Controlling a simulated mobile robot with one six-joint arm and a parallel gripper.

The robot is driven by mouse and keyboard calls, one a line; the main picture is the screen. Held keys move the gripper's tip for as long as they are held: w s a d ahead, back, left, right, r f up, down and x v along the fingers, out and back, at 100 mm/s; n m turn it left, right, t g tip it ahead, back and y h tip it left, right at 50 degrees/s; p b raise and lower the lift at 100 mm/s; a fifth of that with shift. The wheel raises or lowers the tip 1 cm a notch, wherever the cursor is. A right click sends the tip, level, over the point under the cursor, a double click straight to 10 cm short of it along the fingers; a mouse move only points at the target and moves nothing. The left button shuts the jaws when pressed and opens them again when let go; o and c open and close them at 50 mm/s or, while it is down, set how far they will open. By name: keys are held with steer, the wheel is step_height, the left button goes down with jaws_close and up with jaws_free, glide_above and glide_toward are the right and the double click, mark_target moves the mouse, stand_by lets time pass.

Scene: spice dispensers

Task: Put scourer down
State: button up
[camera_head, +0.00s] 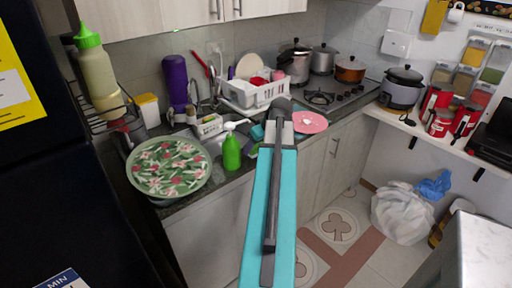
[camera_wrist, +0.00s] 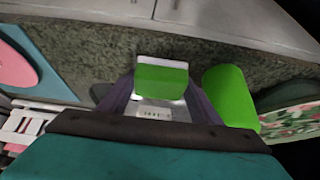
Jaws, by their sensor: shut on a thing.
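In the wrist view, my gripper (camera_wrist: 158,92) is shut on the scourer (camera_wrist: 162,78), a small block with a green face and white edges. The scourer sits between the two purple-grey fingers, over the dark speckled counter (camera_wrist: 95,55). I cannot tell whether it touches the counter. In the head view, my arm reaches up the middle to the counter and hides the scourer and the fingertips.
A green soap bottle (camera_head: 231,152) stands close by; it also shows beside the scourer in the wrist view (camera_wrist: 230,95). A floral bowl (camera_head: 168,168), a white dish rack (camera_head: 255,92) and a pink plate (camera_head: 310,122) crowd the counter. A stove (camera_head: 330,97) stands farther right.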

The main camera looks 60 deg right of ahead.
steer(key=shift+f, duration=0.55)
steer(key=shift+f, duration=0.15)
steer(key=o, duration=1)
steer(key=b+v, duration=0.1)
steer(key=v, duration=1.1)
steer(key=shift+b, duration=0.3)
steer(key=shift+s, duration=0.1)
